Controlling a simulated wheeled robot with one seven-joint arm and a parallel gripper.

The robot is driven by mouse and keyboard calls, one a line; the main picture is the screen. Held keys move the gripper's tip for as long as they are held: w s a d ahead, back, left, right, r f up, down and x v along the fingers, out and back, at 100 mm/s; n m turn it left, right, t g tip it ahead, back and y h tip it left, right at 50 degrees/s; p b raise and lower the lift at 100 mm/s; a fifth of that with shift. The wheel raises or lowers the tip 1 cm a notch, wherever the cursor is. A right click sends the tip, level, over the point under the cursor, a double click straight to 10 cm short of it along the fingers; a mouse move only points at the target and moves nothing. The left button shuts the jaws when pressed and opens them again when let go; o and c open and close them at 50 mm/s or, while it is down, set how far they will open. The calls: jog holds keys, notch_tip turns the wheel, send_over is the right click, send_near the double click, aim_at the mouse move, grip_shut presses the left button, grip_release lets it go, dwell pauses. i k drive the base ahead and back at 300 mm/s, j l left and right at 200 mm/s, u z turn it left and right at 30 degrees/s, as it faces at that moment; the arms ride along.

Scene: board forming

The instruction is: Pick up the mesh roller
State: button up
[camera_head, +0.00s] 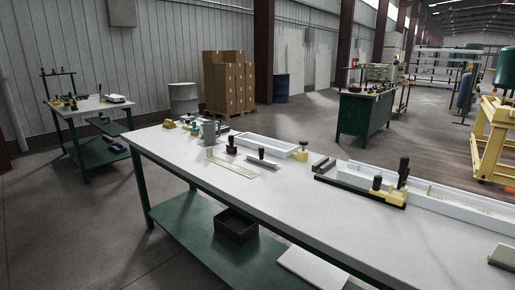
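I cannot tell for sure which tool is the mesh roller. A pale bar-shaped tool with an upright black handle (262,161) lies near the middle of the long white-topped workbench (220,178). Left of it stands a dark-handled tool (231,146) on a small dark base. A small yellowish piece with a knob (301,151) stands to its right. All are too small to make out any mesh. My gripper is not in view.
A grey jug (209,131) and small blocks (170,124) stand at the bench's far left end. A white tray (265,147) lies behind the tools. A black-based fixture (360,190) with upright handles and long white trays (455,203) fill the right. The bench's front is mostly clear.

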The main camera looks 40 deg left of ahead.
aim_at(232, 149)
jog(key=u, duration=1.25)
